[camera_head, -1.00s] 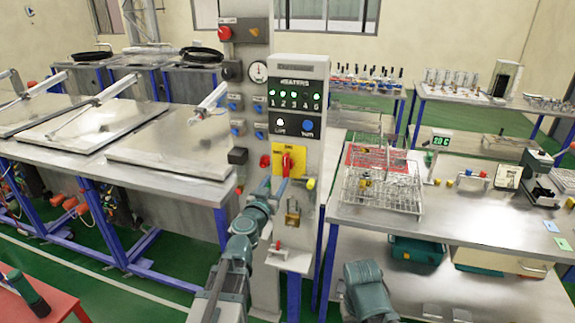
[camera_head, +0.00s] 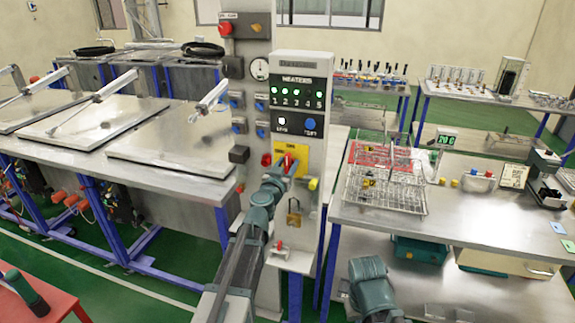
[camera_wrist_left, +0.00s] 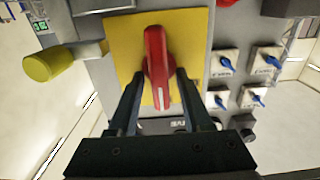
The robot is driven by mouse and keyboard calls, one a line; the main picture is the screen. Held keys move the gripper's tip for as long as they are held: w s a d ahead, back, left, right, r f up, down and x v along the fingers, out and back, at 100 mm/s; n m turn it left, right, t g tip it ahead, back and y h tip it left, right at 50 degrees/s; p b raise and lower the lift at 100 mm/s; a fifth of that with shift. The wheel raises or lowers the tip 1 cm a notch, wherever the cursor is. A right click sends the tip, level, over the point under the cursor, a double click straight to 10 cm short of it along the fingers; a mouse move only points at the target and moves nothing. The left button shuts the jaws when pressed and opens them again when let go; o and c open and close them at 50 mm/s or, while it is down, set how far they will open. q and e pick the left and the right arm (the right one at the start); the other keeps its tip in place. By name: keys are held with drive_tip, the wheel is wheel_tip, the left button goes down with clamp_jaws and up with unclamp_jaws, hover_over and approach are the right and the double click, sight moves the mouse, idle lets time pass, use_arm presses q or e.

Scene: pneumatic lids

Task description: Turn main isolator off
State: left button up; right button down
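The main isolator is a red rotary handle (camera_head: 289,160) on a yellow plate (camera_head: 304,154), low on the grey control panel. In the left wrist view the red handle (camera_wrist_left: 156,58) stands roughly upright in the picture, on the yellow plate (camera_wrist_left: 193,38). My left gripper (camera_head: 281,173) is at the handle. In the left wrist view its two dark fingers (camera_wrist_left: 161,80) are apart, one on each side of the handle's lower end. I cannot tell if they touch it. The gripper partly hides the handle in the head view. My right gripper is out of view.
A brass padlock (camera_head: 294,212) hangs below the plate, and a yellow knob (camera_head: 313,184) sticks out beside it. Green heater lamps (camera_head: 296,98) glow above. A bench with a wire rack (camera_head: 385,200) stands right; tanks with flat lids (camera_head: 170,135) stand left.

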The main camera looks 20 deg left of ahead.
use_arm(q)
clamp_jaws()
drive_tip(key=n, duration=0.4)
drive_tip(key=shift+a, duration=0.25)
drive_tip(key=n, duration=0.4)
drive_tip(key=shift+a+f+n, duration=0.2)
drive_tip(key=shift+n, duration=0.1)
drive_tip(key=shift+a+f+n+b, duration=0.1)
drive_tip(key=shift+f+n+b, duration=0.1)
drive_tip(key=shift+n, duration=1.35)
drive_tip(key=shift+f+n+b, duration=0.1)
drive_tip(key=shift+n+b, duration=0.1)
drive_tip(key=shift+n, duration=1.3)
drive_tip(key=shift+a+f+n+b, duration=0.1)
drive_tip(key=shift+n+b, duration=0.1)
drive_tip(key=shift+n, duration=1.35)
